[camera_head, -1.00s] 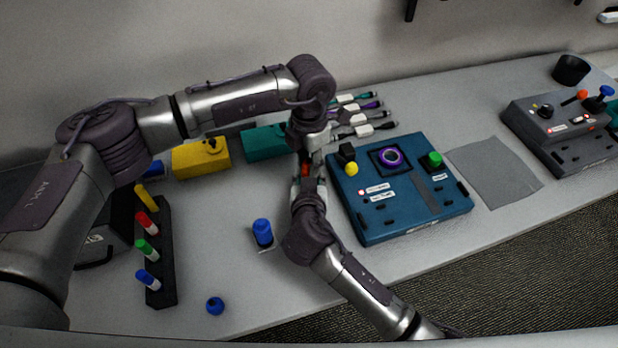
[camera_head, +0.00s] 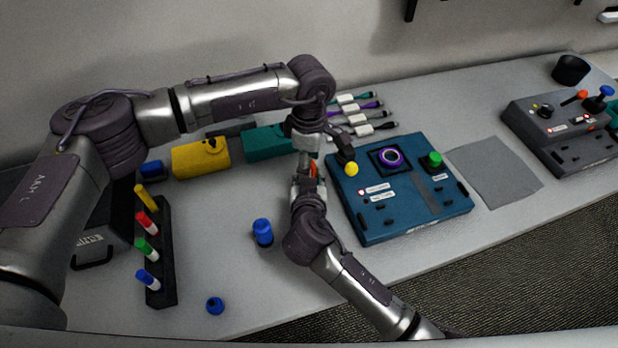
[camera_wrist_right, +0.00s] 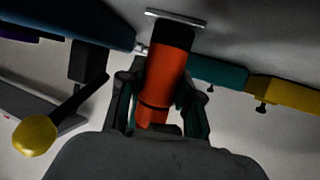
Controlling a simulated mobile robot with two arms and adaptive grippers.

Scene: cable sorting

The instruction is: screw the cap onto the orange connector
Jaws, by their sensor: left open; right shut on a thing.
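The orange connector (camera_wrist_right: 163,75) stands out in the right wrist view, with a black end (camera_wrist_right: 173,37) on it. I cannot tell whether that end is the cap. My right gripper (camera_wrist_right: 158,112) is shut on the orange body, one finger on each side. In the head view a sliver of the connector (camera_head: 314,170) shows between my two grippers. My right gripper (camera_head: 309,180) comes up from below. My left gripper (camera_head: 309,152) is open just above it, close to the connector. Whether its fingers touch anything is hidden.
A blue box (camera_head: 400,225) with a yellow-knobbed lever (camera_head: 351,169) stands close right of my grippers. A teal box (camera_head: 265,145) and a yellow box (camera_head: 200,160) sit behind. A blue bottle (camera_head: 263,232) and marker rack (camera_head: 164,290) stand left. The front table is mostly clear.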

